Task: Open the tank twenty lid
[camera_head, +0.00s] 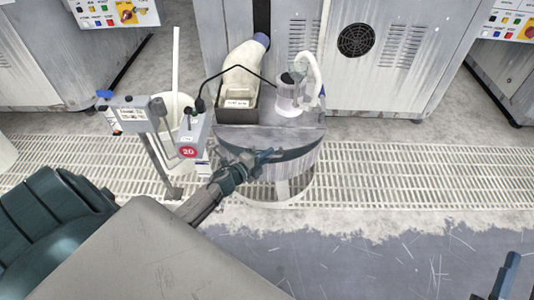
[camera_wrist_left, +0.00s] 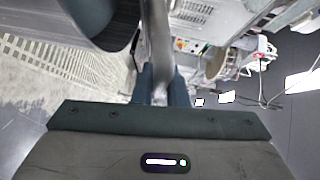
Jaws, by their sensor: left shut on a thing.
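Tank twenty (camera_head: 290,170) is a round grey tank in the middle of the head view, beside a box with a red 20 label (camera_head: 188,152). Its grey lid (camera_head: 285,138) shows a straight back edge and a curved front edge. I cannot tell how far it is raised. My left gripper (camera_head: 262,160) is at the front left of the lid, shut on what looks like the lid's handle. In the left wrist view its blue fingers (camera_wrist_left: 160,88) close around a narrow grey bar (camera_wrist_left: 158,45). My right gripper (camera_head: 493,284) is partly in view at the bottom right, its fingertips apart.
A clear cup-shaped fitting (camera_head: 289,95) and a beige pipe (camera_head: 243,70) stand at the back of the tank. Large grey machines (camera_head: 385,75) stand behind. Floor grating (camera_head: 400,170) and floor at the front right are clear.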

